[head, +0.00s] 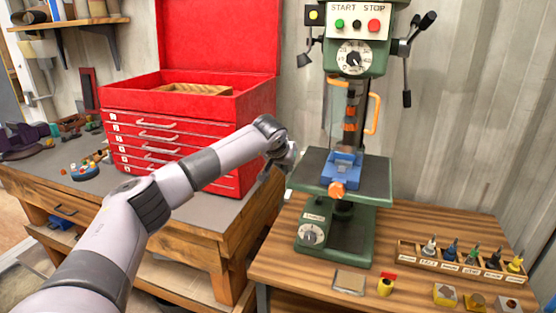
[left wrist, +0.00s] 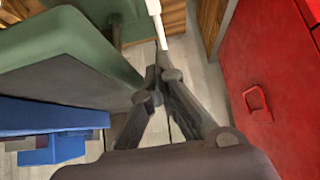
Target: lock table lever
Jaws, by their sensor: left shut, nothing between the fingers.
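The green drill press has a grey-topped table (head: 375,178) with green edges. A small white lever-like piece (head: 288,194) shows at the table's left side. In the left wrist view a white rod (left wrist: 157,22) comes in from the top, and I take it to be the table lever. My left gripper (head: 289,168) is beside the table's left edge, partly hidden by its own wrist. In the left wrist view its fingers (left wrist: 157,78) are shut and empty, with the tips close below the rod's end; I cannot tell if they touch. My right gripper is not in view.
A blue vise (head: 342,168) with an orange knob sits on the drill table. A red tool chest (head: 180,125) stands close on the left. A labelled rack of bits (head: 460,262) and small blocks lie on the wooden bench (head: 265,258). A narrow gap separates chest and drill.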

